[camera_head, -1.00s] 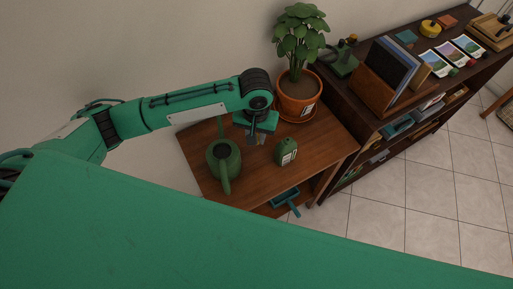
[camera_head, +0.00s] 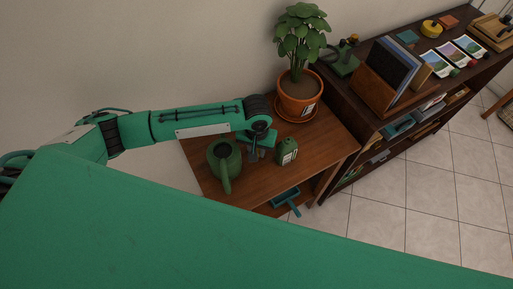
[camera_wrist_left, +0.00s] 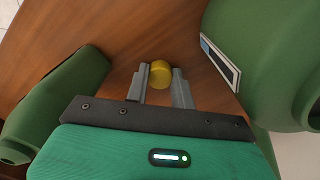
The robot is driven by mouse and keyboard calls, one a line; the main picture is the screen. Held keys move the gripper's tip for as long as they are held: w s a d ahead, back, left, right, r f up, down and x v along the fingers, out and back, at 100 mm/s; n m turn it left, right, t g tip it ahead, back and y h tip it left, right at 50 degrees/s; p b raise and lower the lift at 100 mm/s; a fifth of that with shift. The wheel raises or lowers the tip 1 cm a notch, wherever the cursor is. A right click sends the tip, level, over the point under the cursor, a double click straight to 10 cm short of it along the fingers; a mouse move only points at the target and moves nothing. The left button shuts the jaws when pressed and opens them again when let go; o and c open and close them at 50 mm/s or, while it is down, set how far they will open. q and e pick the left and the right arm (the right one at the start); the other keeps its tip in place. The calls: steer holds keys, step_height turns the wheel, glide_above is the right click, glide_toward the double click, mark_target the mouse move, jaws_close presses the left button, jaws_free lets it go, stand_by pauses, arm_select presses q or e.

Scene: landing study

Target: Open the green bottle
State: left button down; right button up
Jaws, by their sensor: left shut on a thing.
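The green bottle (camera_head: 287,151), with a pale label, stands upright on the small wooden table. My left gripper (camera_head: 256,155) is low over the table, between the bottle and the green watering can (camera_head: 223,162). In the left wrist view my left gripper (camera_wrist_left: 158,82) is shut on a small yellow cap (camera_wrist_left: 160,72), apart from the bottle. My right gripper is out of view.
The wooden table (camera_head: 245,185) has a potted plant (camera_head: 298,95) on a saucer at its back. The watering can also shows at the left of the wrist view (camera_wrist_left: 55,100). A dark bookshelf (camera_head: 375,118) with books and pictures adjoins on the right. A blue dustpan-like thing (camera_head: 287,200) sits below.

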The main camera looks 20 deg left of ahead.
arm_select(q)
steer(key=c, duration=1.2)
jaws_free()
steer(key=shift+r, duration=0.2)
step_height(320, 180, up, 12)
steer(key=shift+f, duration=0.1)
